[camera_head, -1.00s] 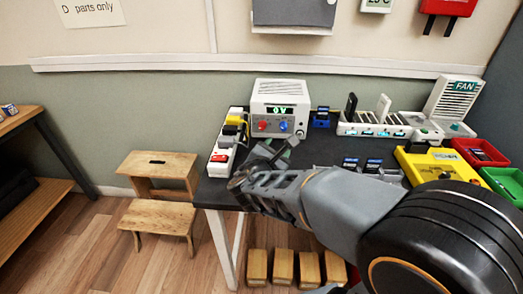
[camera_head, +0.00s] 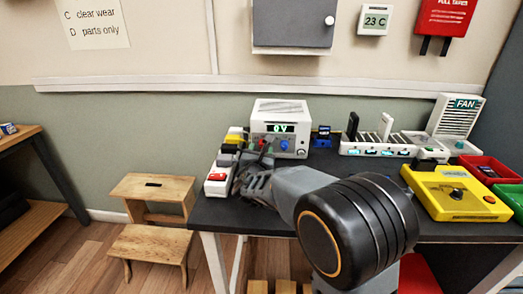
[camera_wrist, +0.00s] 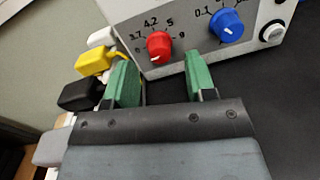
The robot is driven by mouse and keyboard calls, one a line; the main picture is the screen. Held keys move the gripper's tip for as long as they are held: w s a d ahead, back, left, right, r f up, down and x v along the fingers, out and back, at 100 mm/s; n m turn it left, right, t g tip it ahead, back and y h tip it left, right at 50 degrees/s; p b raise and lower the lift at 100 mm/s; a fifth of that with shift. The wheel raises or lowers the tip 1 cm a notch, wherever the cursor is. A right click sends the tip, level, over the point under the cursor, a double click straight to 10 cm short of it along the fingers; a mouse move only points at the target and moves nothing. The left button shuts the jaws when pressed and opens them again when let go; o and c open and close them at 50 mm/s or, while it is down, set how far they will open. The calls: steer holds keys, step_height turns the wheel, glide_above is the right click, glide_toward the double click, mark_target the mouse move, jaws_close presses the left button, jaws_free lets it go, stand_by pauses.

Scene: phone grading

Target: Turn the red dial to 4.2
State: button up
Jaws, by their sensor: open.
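The red dial (camera_wrist: 159,45) is on the front of a white power supply (camera_head: 281,112), with 3.7, 4.2, 5 and 9 printed around it. I cannot tell for sure which number its pointer faces. A blue dial (camera_wrist: 226,25) is to its right. The display (camera_head: 281,128) reads 0V. My gripper (camera_wrist: 161,78) is open and empty, its two green fingers apart. It is just short of the red dial, which lies ahead of the gap in the wrist view. In the head view my gripper partly hides the dial area.
A white power strip (camera_head: 219,180) with a yellow plug (camera_wrist: 93,61) and black plugs stands close left of my gripper. A charging rack (camera_head: 378,150), yellow device (camera_head: 455,195) and red bin (camera_head: 487,168) are to the right. Black tabletop is clear right of the gripper.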

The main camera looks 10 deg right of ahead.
mark_target(262, 145)
steer(key=shift+x, duration=1.2)
steer(key=shift+c, duration=0.4)
steer(key=c, duration=0.8)
steer(key=shift+c, duration=0.2)
